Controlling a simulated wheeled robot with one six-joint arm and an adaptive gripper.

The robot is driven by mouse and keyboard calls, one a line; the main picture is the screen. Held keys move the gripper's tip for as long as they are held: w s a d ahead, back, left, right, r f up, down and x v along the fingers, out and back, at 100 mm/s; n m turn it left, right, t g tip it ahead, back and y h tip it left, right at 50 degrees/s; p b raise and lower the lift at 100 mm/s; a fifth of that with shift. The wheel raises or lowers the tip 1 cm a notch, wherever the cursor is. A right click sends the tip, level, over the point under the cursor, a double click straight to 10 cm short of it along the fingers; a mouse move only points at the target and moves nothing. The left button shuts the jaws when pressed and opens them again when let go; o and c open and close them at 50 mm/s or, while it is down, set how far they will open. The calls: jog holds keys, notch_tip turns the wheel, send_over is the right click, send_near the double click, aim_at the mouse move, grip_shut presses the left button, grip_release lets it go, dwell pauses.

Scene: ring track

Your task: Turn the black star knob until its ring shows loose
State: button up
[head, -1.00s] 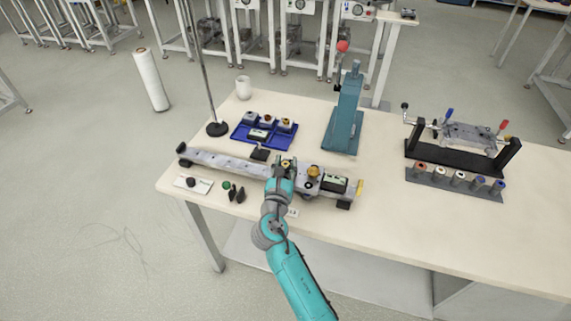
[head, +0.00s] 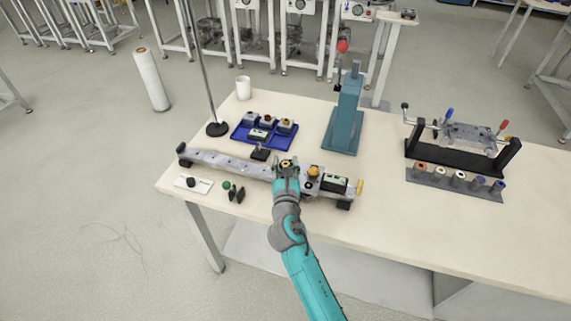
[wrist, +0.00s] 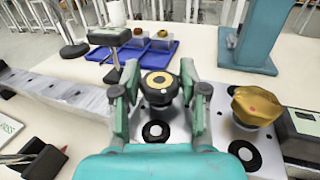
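The black star knob (wrist: 160,88) sits on the grey rail (wrist: 62,92) in the wrist view, with a yellow ring and dark centre on its top. My gripper (wrist: 159,74) has one finger on each side of the knob. The fingers stand apart, with a slight gap to the knob seeming to show; contact is hard to judge. In the head view my gripper (head: 287,172) is over the right half of the rail (head: 225,163), and it partly hides the knob there.
A gold star knob (wrist: 257,106) stands close to the right of my gripper. A dark box with a display (wrist: 303,122) is beyond it. A blue tray (head: 263,138) and a teal press (head: 345,118) stand behind. Bare tabletop (head: 375,200) lies to the right.

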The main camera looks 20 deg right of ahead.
jog(key=shift+o, duration=0.9)
jog(key=v, duration=1.2)
